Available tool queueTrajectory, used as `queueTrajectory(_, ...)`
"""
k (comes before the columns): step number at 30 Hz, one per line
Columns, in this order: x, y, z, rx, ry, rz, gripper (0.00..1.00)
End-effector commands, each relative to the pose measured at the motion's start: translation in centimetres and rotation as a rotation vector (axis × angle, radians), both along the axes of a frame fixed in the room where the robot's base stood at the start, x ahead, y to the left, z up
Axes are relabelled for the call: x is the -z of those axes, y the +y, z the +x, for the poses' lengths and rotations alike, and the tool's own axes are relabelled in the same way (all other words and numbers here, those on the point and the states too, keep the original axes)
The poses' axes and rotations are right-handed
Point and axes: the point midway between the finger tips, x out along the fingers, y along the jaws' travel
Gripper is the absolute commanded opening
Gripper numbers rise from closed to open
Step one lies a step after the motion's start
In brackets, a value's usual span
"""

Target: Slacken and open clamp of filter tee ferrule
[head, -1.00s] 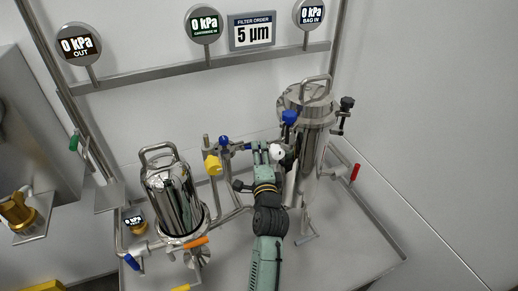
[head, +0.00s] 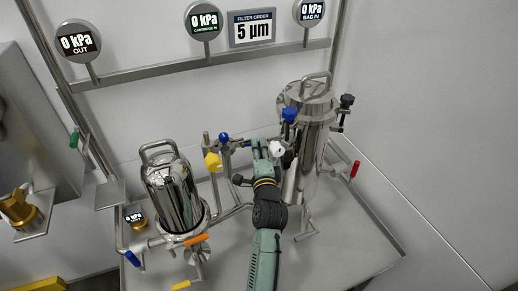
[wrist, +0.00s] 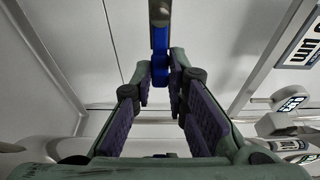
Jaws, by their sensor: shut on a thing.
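My gripper (head: 262,150) is at the middle pipework between the two steel housings. In the wrist view, my gripper (wrist: 162,85) has its two dark-padded fingers closed around a blue part (wrist: 160,68) on a dark grey bar. In the head view my fingers hide most of that part, and I cannot tell for sure whether it belongs to the tee's clamp. A white knob (head: 277,149) is just right of my fingertips. A yellow knob (head: 212,162) and a blue knob (head: 223,138) are to the left on the pipework. The tee ferrule is not clearly visible.
A cartridge housing (head: 172,194) stands left and a bag housing (head: 307,112) with a blue knob (head: 288,116) stands close on the right. Valve levers, orange (head: 196,240) and red (head: 355,169), stick out. The bench top (head: 345,240) is clear at front right.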

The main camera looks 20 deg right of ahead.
Motion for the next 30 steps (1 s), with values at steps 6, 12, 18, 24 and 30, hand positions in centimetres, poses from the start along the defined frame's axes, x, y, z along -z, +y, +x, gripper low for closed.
queueTrajectory(6, 0.0, 0.0, 0.0, 0.001, 0.001, 0.000, 0.00)
queueTrajectory(12, 0.1, 0.1, -0.1, 0.042, 0.012, 0.005, 0.00)
queueTrajectory(18, 0.3, 0.3, -0.4, 0.119, 0.017, 0.004, 0.00)
queueTrajectory(24, 0.7, 0.9, -0.5, 0.183, 0.017, 0.000, 0.00)
queueTrajectory(30, 1.2, 1.4, -0.6, 0.263, 0.015, -0.002, 0.00)
